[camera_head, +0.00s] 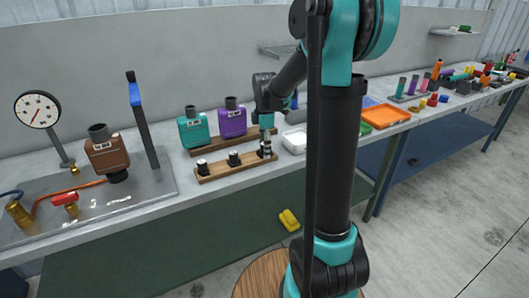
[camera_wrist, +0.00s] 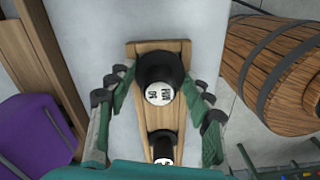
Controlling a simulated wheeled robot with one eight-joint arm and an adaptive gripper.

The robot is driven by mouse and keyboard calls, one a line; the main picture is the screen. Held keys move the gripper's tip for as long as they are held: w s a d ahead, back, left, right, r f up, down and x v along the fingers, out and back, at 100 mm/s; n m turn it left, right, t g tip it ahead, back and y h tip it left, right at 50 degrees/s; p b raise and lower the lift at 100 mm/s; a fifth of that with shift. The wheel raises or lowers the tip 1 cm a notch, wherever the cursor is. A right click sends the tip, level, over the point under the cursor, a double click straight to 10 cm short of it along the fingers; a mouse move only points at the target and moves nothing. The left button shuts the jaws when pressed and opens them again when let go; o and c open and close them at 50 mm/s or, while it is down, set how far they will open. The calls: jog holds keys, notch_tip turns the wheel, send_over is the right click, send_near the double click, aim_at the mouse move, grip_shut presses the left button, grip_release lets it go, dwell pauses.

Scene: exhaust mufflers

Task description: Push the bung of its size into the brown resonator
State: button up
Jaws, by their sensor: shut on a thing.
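The brown resonator (camera_head: 108,156) stands on the metal plate at the left of the bench, its dark neck upward and a dark fitting beneath it. Black bungs with white labelled tops sit along a wooden rack (camera_head: 225,171): a left one (camera_head: 203,167), a middle one (camera_head: 233,158) and a right one. My gripper (camera_head: 267,143) is down at the rack's right end. In the wrist view its fingers (camera_wrist: 160,86) are shut around the large end bung (camera_wrist: 160,72), over the rack. A smaller bung (camera_wrist: 163,148) is partly cut off below it. The label is too small to read surely.
A teal resonator (camera_head: 194,130) and a purple resonator (camera_head: 232,121) stand on a board behind the rack. A dial gauge (camera_head: 38,109) and a black post with a blue part (camera_head: 140,118) flank the brown resonator.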

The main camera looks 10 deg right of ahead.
jog(key=shift+c, duration=0.7)
notch_tip(320, 180, up, 20)
dwell(0.4)
